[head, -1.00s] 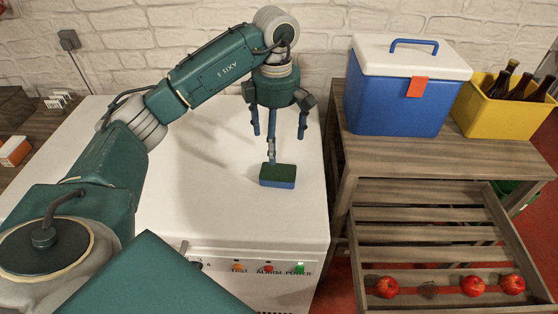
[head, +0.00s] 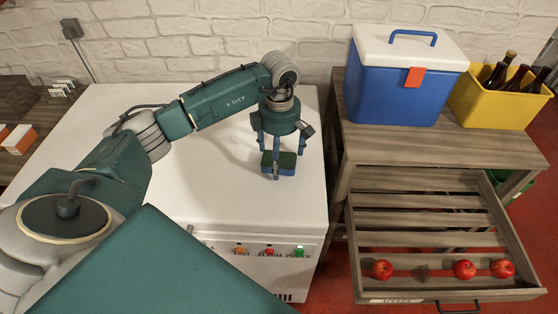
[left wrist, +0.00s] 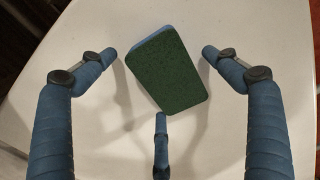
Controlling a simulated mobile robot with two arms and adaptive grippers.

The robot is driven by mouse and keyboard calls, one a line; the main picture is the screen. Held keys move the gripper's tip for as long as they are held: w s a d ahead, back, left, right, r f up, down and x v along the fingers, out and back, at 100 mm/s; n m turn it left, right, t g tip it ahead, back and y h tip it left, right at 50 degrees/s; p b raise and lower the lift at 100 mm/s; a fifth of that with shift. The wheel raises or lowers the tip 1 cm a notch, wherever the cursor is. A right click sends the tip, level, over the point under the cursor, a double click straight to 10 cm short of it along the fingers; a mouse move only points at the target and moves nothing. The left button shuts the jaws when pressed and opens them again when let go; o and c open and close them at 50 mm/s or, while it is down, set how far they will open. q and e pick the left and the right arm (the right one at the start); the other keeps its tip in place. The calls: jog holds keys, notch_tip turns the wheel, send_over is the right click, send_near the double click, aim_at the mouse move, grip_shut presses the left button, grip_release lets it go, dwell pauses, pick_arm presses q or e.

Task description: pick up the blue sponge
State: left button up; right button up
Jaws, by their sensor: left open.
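The blue sponge (head: 286,170) lies flat on the white top of a chest freezer-like cabinet (head: 215,190), with its dark green scrub side up. In the left wrist view the sponge (left wrist: 168,72) sits between the fingers, slightly tilted in the picture. My left gripper (head: 279,157) is directly over the sponge, pointing down, its three blue fingers spread around it. In the left wrist view, white surface shows between the sponge and the two side fingers, and the third fingertip is close to its near edge. The left gripper is open and holds nothing. My right gripper is out of view.
A blue cooler (head: 405,85) with a white lid and a yellow crate (head: 500,102) of bottles stand on a wooden table (head: 440,147) at right. Below, a slatted drawer (head: 430,225) holds red apples (head: 464,269). A brick wall (head: 200,40) stands behind.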

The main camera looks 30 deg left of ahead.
aim_at(280, 155)
pick_arm(q)
jog(key=c, duration=0.7)
jog(key=shift+c, duration=0.7)
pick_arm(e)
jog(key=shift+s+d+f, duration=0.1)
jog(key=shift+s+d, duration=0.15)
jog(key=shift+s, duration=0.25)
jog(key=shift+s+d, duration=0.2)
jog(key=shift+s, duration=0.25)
pick_arm(q)
jog(key=shift+r, duration=0.15)
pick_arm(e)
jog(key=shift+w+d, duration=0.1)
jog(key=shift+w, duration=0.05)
pick_arm(q)
jog(key=shift+r, duration=0.65)
notch_tip(280, 155, up, 11)
jog(key=b, duration=0.2)
notch_tip(280, 155, up, 8)
jog(key=shift+f+p, duration=0.25)
jog(key=shift+p, duration=0.35)
jog(key=shift+c, duration=0.2)
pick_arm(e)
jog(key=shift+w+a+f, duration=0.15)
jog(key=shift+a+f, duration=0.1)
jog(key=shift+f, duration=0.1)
